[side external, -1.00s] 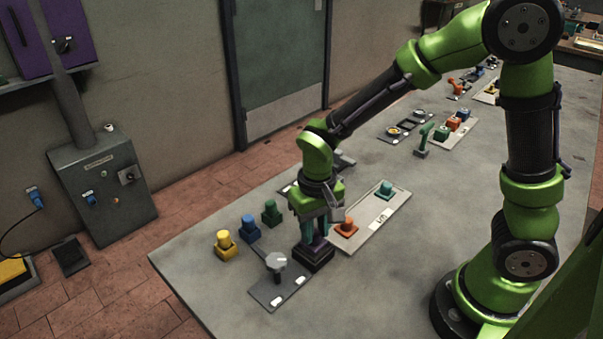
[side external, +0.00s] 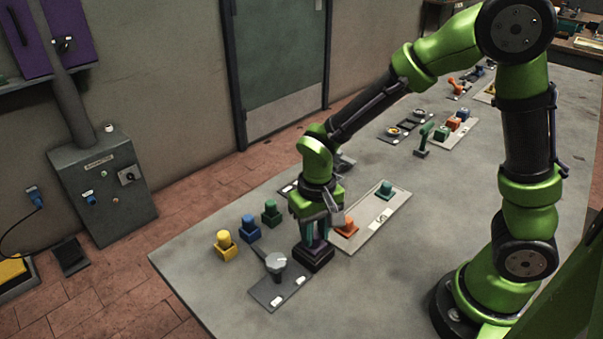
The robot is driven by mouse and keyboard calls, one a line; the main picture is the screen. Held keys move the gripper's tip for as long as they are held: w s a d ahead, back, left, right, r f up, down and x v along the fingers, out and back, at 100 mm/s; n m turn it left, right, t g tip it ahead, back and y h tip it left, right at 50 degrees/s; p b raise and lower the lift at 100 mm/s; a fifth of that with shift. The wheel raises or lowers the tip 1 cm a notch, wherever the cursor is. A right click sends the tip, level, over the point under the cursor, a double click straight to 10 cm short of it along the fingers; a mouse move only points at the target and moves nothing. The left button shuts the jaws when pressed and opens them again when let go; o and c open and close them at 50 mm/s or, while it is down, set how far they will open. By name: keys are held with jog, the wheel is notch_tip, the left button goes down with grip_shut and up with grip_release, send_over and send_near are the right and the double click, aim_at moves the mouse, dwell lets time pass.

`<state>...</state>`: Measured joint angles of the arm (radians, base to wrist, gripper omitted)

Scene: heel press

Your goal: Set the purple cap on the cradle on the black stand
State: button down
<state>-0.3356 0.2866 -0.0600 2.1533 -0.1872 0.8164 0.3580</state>
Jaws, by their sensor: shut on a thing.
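The black stand (side external: 314,259) stands on the grey table, right of the grey knob plate. My gripper (side external: 315,236) points down directly over the stand. It is shut on the purple cap (side external: 317,241), of which only a little dark purple shows between the fingers. The cap is at the top of the stand. The cradle is hidden by the fingers and the cap, so I cannot tell whether the cap touches it or sits fully on it.
Yellow (side external: 225,245), blue (side external: 249,228) and green (side external: 271,212) capped blocks stand to the left. A plate with a grey knob (side external: 275,263) lies just left of the stand. A light panel (side external: 373,222) with orange (side external: 347,227) and teal (side external: 385,190) pieces lies close on the right. The front table is clear.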

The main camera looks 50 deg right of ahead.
jog(key=shift+f, duration=0.15)
jog(key=c, duration=0.8)
grip_release()
notch_tip(320, 180, up, 17)
jog(key=shift+f, duration=0.1)
jog(key=s+d+t, duration=0.2)
jog(key=s, duration=0.1)
jog(key=s+d+r+t+y, duration=0.1)
jog(key=s+d+t, duration=0.1)
jog(key=s+d+r+t+y, duration=0.1)
jog(key=s+d+t, duration=0.1)
jog(key=s+t, duration=0.1)
jog(key=shift+s+r, duration=0.15)
jog(key=shift+s, duration=0.15)
